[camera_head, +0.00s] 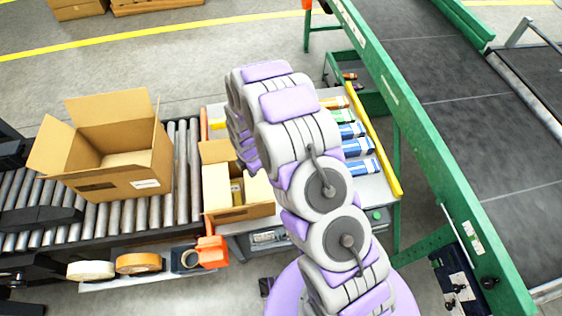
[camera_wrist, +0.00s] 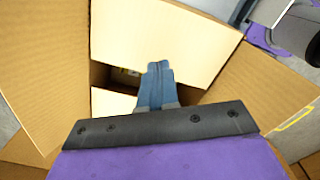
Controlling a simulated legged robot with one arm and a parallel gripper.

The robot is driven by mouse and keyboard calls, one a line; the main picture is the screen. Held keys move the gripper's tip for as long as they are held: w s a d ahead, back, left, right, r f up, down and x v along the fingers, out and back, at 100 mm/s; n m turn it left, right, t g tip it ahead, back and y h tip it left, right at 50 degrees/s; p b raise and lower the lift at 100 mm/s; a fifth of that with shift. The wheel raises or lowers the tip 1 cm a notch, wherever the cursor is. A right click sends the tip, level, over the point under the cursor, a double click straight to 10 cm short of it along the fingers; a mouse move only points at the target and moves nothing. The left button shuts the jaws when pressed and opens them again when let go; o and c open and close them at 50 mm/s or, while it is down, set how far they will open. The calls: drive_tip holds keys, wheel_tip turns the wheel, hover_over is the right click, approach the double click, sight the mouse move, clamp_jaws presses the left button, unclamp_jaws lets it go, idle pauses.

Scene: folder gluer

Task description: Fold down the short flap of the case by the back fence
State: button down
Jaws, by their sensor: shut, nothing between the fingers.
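The case (camera_head: 240,212) is a small open brown carton on the table right of the rollers. Two pale panels lie at its opening with a gap between, where something yellow shows. In the wrist view one pale panel (camera_wrist: 160,42) spans the top and a smaller one (camera_wrist: 112,102) lies below. Brown flaps stand spread at left (camera_wrist: 45,65) and right (camera_wrist: 262,85). My gripper (camera_wrist: 157,68) is shut and empty, its tips over the gap in the picture; I cannot tell whether they touch a panel.
A larger open carton (camera_head: 110,180) stands on the roller conveyor (camera_head: 185,170) at left. Tape rolls (camera_head: 138,262) lie on a shelf in front. Blue-and-white packs (camera_head: 362,168) lie right of my arm beside a yellow rail (camera_head: 372,150). A green-framed conveyor (camera_head: 420,150) runs along the right.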

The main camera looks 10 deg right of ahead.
wheel_tip(320, 180, up, 6)
drive_tip(key=p, duration=0.1)
drive_tip(key=shift+p, duration=0.3)
